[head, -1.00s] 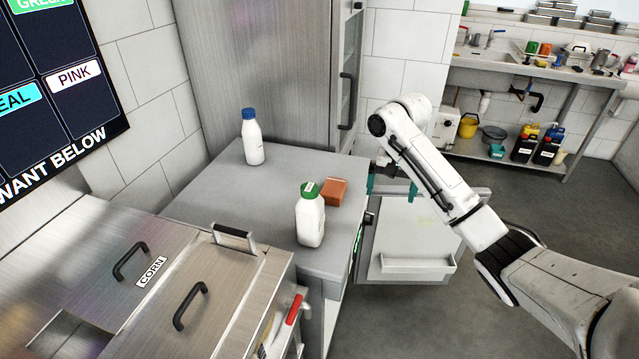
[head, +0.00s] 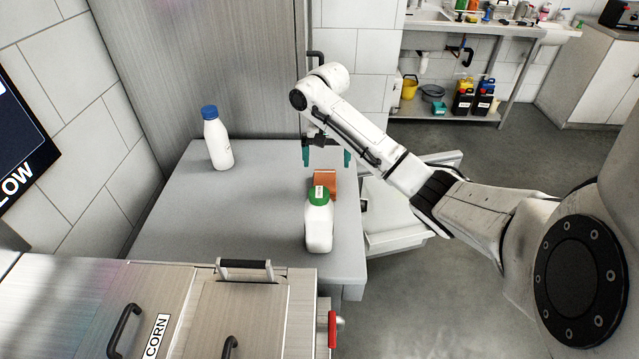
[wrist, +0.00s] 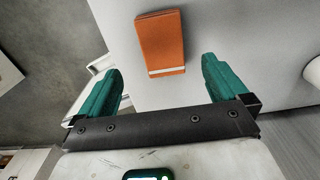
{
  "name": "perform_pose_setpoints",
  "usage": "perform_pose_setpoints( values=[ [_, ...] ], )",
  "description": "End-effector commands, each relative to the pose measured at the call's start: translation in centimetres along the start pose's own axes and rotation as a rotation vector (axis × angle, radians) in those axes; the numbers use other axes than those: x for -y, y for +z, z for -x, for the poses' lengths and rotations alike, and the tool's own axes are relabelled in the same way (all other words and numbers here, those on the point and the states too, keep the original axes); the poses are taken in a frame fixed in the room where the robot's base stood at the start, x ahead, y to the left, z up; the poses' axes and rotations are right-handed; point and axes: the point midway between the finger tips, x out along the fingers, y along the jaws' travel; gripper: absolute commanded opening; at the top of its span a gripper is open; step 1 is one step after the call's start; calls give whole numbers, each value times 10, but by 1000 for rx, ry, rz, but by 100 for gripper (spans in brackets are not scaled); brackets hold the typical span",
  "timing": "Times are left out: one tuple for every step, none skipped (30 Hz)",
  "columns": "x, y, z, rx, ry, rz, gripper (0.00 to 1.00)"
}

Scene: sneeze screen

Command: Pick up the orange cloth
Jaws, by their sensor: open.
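The orange cloth (head: 324,182) is a small folded block lying on the grey counter (head: 262,205), near its right edge. In the head view its near side is partly hidden by the green-capped bottle. The cloth also shows in the wrist view (wrist: 162,42), whole, beyond the fingertips and about midway between them. My gripper (head: 327,157) has teal fingers and is above and just behind the cloth in the head view. In the wrist view the gripper (wrist: 160,75) is open with nothing between its fingers.
A white bottle with a green cap (head: 319,222) stands close in front of the cloth. A blue-capped white bottle (head: 217,140) stands at the counter's back left. An open drawer (head: 395,215) juts out at the right. The counter's left middle is clear.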

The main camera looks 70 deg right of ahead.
Motion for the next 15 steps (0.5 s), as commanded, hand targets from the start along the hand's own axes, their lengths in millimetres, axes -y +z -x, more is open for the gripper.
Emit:
perform_pose_setpoints(
  values=[
    [-1,0,-8,2,2,-1,100],
    [0,0,-12,2,2,0,100],
    [0,0,-16,1,0,0,100],
    [0,0,-19,1,1,0,100],
    [0,0,-21,1,1,1,100],
    [0,0,-23,1,1,1,100],
    [0,0,-25,0,0,1,100],
    [0,0,-26,0,0,1,100],
    [1,0,-28,1,1,1,100],
    [1,0,-31,1,2,1,100],
    [1,-1,-34,1,1,1,100],
    [1,-2,-39,2,3,0,100],
    [2,-2,-43,1,2,0,100],
    [2,-3,-48,1,3,0,100],
    [3,-4,-53,0,4,0,100]
  ],
)
